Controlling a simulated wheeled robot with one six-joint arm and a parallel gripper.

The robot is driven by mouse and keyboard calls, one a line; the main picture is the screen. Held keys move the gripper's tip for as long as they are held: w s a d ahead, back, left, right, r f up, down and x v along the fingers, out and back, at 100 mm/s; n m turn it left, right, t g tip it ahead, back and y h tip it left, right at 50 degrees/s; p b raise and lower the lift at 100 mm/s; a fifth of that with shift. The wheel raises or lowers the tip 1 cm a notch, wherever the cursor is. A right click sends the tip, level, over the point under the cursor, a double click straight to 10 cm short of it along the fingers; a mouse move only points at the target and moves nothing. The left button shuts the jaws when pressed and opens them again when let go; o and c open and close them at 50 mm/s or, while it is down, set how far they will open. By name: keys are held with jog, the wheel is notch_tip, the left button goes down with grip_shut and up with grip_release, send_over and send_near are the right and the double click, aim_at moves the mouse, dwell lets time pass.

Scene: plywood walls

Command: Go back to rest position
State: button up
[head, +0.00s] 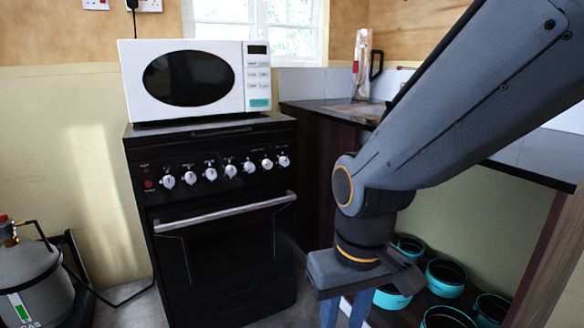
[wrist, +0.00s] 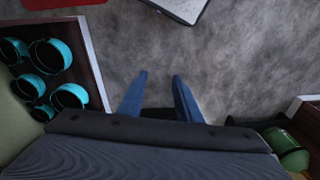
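My gripper (head: 346,312) points down in front of the lower shelf, to the right of the stove. In the wrist view its two blue fingers (wrist: 158,90) are apart, with only grey floor visible between them. It holds nothing that I can see. In the head view the fingertips are cut off by the bottom edge. My arm reaches in from the upper right and hides part of the counter and the cabinet.
A black stove (head: 222,245) carries a white microwave (head: 146,98). Several teal pots (head: 446,275) sit on the low shelf. A gas cylinder (head: 35,275) stands at the left. The wrist view shows a green object (wrist: 288,150) at right and open floor (wrist: 230,60).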

jog(key=s+d+r+m+p, duration=0.1)
jog(key=s+d+r+p, duration=0.1)
jog(key=d+r+p, duration=0.3)
jog(key=s+d+r+m+p, duration=0.1)
jog(key=d+r+p, duration=0.5)
jog(key=r+p, duration=0.6)
jog(key=m+p, duration=0.1)
jog(key=p, duration=0.5)
jog(key=shift+s+r+m+g+h, duration=0.3)
jog(key=shift+s+r, duration=0.05)
